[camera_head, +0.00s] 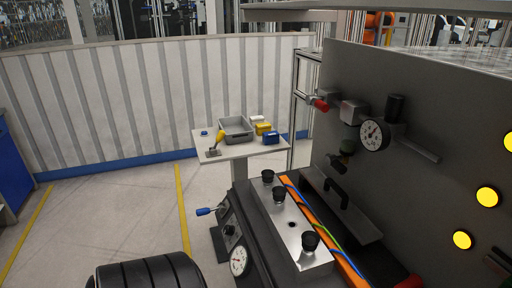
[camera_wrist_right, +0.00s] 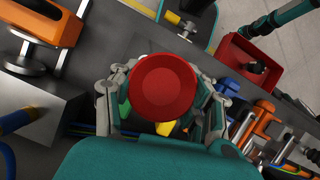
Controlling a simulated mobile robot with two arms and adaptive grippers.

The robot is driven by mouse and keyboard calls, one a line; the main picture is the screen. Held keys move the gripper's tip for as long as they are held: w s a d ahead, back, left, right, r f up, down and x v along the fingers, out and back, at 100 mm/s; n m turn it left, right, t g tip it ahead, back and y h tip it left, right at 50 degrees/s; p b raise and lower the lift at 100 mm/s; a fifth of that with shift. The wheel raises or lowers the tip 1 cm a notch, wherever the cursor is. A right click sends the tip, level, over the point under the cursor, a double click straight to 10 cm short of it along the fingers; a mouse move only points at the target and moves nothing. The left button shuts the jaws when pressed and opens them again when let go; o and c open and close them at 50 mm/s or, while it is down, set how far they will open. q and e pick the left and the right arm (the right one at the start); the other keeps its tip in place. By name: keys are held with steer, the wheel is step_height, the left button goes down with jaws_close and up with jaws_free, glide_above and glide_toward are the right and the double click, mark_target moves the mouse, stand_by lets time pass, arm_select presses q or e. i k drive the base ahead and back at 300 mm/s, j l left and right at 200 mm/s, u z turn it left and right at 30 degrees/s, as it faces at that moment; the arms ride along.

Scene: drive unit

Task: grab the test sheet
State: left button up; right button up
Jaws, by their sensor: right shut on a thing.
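No test sheet can be made out in either view. My right gripper (camera_wrist_right: 161,116) shows in the right wrist view, its fingers around a red round knob-like thing (camera_wrist_right: 164,86). It is shut on this red thing, which hides what lies directly behind it. Neither gripper shows in the head view, and my left gripper is not seen.
A grey drive unit panel (camera_head: 418,85) with a gauge (camera_head: 374,134) fills the right of the head view. A small table (camera_head: 240,152) bears a grey bin (camera_head: 236,129). A red bin (camera_wrist_right: 240,58) and several tools lie beside my right gripper.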

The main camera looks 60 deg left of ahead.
mark_target(366, 232)
steer(key=u, duration=1.05)
steer(key=i+j, duration=0.2)
steer(key=j, duration=0.2)
steer(key=z, duration=0.05)
